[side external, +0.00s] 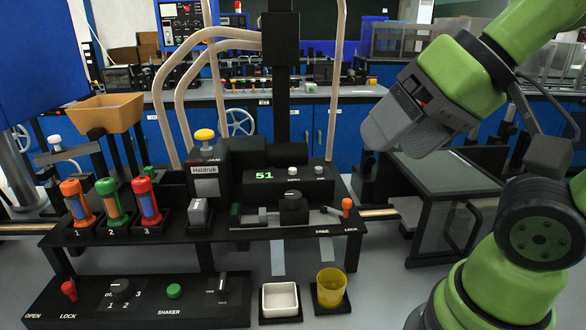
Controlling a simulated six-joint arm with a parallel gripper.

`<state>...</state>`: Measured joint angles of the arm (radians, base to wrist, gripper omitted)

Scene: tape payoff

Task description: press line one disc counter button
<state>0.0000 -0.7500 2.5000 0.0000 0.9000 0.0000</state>
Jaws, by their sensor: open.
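A black counter box with a green display reading 51 (265,176) stands on the black bench in the middle. Two small pale knobs or buttons, a left one (293,171) and a right one (318,170), sit on its top right part. Their labels are too small to read, so I cannot tell which is the disc counter button. My gripper (376,138) is open and empty, up and to the right of the counter box, apart from it and touching nothing.
Orange (76,203), green (114,199) and red (149,201) cylinders stand at the left. A yellow-topped Haldruk unit (204,135) rises beside the counter. A white dish (280,299) and yellow cup (330,287) stand in front. Beige hoses arch behind; a dark glass-topped table (445,172) is at right.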

